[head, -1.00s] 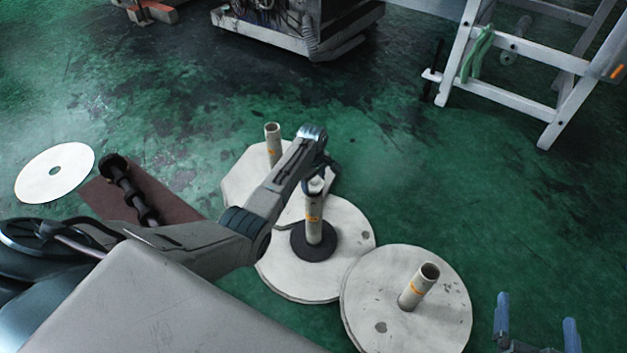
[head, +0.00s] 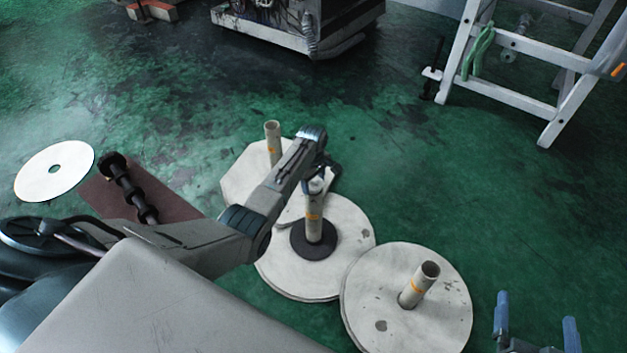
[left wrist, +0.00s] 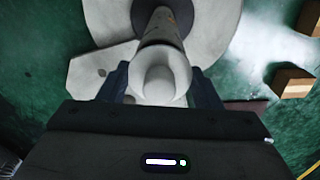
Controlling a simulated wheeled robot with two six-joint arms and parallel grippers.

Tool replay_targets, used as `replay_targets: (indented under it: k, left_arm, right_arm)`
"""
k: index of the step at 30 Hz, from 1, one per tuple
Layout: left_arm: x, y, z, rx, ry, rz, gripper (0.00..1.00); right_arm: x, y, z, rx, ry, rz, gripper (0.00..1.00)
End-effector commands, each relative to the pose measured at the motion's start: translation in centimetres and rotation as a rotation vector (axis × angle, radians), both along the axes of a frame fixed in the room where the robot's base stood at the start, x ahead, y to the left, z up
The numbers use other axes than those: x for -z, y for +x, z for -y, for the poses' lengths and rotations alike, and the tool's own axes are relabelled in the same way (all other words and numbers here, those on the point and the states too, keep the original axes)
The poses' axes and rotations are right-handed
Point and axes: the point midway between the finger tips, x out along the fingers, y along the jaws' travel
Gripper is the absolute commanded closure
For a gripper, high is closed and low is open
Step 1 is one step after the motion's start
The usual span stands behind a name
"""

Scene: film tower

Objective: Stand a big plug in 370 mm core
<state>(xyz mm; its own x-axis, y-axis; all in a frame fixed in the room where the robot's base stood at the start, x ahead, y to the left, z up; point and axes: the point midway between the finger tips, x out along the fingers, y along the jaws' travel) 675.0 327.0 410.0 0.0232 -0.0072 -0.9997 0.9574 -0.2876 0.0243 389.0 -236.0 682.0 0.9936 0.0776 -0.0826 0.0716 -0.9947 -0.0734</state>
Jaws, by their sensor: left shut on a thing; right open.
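My left gripper (head: 318,178) is shut on a white plug (head: 317,186) at the top of the middle core (head: 314,215), an upright pale tube with an orange label. In the left wrist view the plug (left wrist: 160,82) is a rounded white knob between the two fingers, in line with the core (left wrist: 164,28). How deep the plug sits in the core is hidden. The core rises from a black ring (head: 313,243) on a white disc (head: 345,255). My right gripper (head: 537,322) is open and empty at the lower right.
A brown mat (head: 180,208) with black knobbed parts (head: 130,190) and a loose white disc (head: 40,180) lie left. A ladder (head: 530,55) stands back right.

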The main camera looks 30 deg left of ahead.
Motion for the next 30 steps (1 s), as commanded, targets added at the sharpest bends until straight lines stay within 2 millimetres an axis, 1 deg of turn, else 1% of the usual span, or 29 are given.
replay_targets:
  k: [14,15,17,18,19,26,30]
  left_arm:
    - [0.98,0.03,0.01,0.000,0.000,0.001,0.64]
    - [0.96,0.04,0.01,0.000,0.000,0.001,0.38]
    - [0.94,0.03,0.01,0.000,0.000,0.001,0.26]
    - [0.94,0.02,0.02,0.000,0.000,0.001,0.18]
    - [0.94,0.02,0.01,0.000,0.000,0.001,0.16]
    - [0.97,0.00,0.01,0.000,0.000,0.000,0.16]
    - [0.96,0.00,0.01,0.000,0.000,0.000,0.16]
  right_arm:
    - [0.45,0.00,0.00,0.000,0.000,0.000,0.01]
    - [0.42,0.00,0.00,0.000,0.000,0.000,0.01]
    - [0.40,0.00,0.00,0.000,0.000,0.000,0.01]
    - [0.40,0.00,0.00,0.000,0.000,0.000,0.01]
    - [0.40,0.00,0.00,0.000,0.000,0.000,0.01]
    - [0.41,0.00,0.00,0.000,0.000,0.000,0.01]
    - [0.98,-0.21,-0.05,-0.002,0.002,-0.026,0.01]
